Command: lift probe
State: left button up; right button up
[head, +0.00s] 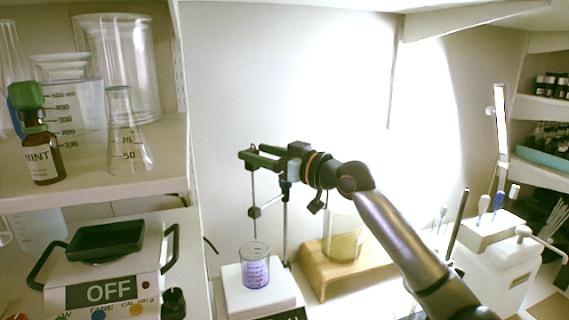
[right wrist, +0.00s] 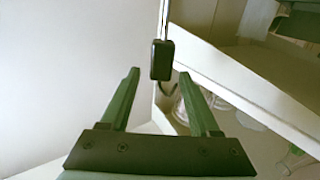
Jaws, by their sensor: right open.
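The probe (head: 254,212) is a thin upright rod with a small black block on it, above a beaker of purple liquid (head: 256,272) in the head view. In the right wrist view the probe's black block (right wrist: 162,60) shows between the lines of the two green fingers, seemingly beyond their tips, with a dark cable below. My right gripper (head: 246,157) is open and level, near the top of the rod and above the block. It also shows in the right wrist view (right wrist: 159,74). Whether a finger touches the rod cannot be told. My left gripper is out of view.
The beaker stands on a white base (head: 262,297) beside an upright stand rod (head: 286,225). A wooden riser (head: 320,275) holds a yellowish beaker to the right. Left are a shelf with glassware (head: 130,165) and a scale reading OFF (head: 108,292). A white container (head: 495,280) stands right.

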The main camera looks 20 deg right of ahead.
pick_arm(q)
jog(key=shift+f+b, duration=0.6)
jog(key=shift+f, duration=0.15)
pick_arm(e)
jog(key=v, duration=0.7)
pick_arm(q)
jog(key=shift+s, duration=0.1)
pick_arm(e)
jog(key=shift+s+d, duration=0.1)
jog(key=shift+s, duration=0.1)
